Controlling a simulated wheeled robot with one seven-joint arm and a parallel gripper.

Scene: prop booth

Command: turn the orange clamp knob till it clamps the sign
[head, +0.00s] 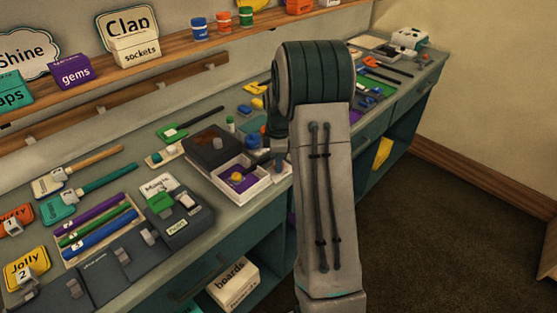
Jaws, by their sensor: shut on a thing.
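My gripper (266,157) is only partly in view, low over the counter beside an open white box (262,184). My own arm covers much of it. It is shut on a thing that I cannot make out. I cannot pick out the orange clamp knob; the area behind my arm is hidden. Two lettered signs stand at the back: a "Clap" sign (129,19) behind the sockets box and a "Shine" sign (25,52) at the left. I cannot tell which sign belongs to the clamp.
A dark tray (209,143) adjoins the white box. The grey counter (110,195) is crowded with brushes, coloured markers (95,222), a "Jolly" card (25,268) and dark switch panels. A shelf (172,42) runs behind. Open floor (450,235) lies at the right.

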